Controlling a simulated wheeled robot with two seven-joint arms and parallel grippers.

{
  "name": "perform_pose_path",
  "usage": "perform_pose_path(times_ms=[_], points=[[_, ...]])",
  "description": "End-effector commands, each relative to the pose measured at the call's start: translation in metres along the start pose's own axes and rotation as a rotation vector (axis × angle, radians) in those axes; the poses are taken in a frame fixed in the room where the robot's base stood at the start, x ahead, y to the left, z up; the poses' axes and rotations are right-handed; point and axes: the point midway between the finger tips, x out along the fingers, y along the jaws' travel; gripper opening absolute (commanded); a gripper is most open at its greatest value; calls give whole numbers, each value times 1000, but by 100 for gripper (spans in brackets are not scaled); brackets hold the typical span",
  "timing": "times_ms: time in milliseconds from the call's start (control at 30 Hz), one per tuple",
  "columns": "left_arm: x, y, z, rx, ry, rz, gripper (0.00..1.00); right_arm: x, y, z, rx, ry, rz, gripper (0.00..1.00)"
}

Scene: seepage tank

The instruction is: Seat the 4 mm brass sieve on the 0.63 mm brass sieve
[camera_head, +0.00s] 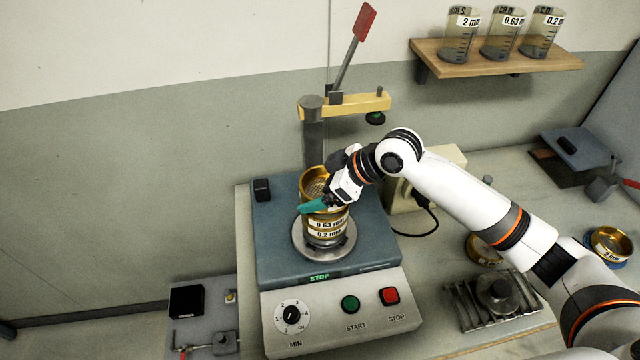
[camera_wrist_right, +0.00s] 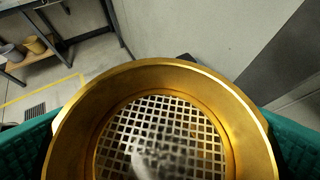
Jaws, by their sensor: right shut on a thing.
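My right gripper (camera_head: 316,205) is shut on a brass sieve with a coarse square mesh, the 4 mm sieve (camera_head: 313,178). In the right wrist view the sieve (camera_wrist_right: 160,78) sits between two teal fingers, its open top facing the camera. Its label is not readable. The 0.63 mm brass sieve (camera_head: 328,224) stands on the 0.2 mm sieve (camera_head: 326,235) on the shaker's round plate. The held sieve is over this stack, a little to the left in the head view. The fingers hide where they meet, so I cannot tell whether they touch. My left gripper is not in view.
The blue-topped shaker (camera_head: 280,262) has a post with a yellow arm (camera_head: 350,106) and red-handled lever behind the stack. A 2 mm sieve (camera_head: 610,244) and another brass piece (camera_head: 482,250) are at right. Labelled beakers stand on a wall shelf (camera_head: 500,60).

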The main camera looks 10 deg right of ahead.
Motion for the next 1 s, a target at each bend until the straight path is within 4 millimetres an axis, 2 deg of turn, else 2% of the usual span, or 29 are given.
perform_pose_path(times_ms=[800,833,867,1000], points=[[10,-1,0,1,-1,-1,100,14,0,-14,0,0,0,66],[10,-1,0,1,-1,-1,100,14,0,-14,0,-1,0,94],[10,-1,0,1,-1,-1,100,14,0,-14,0,-1,0,99],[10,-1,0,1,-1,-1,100,14,0,-14,0,-1,0,100]])
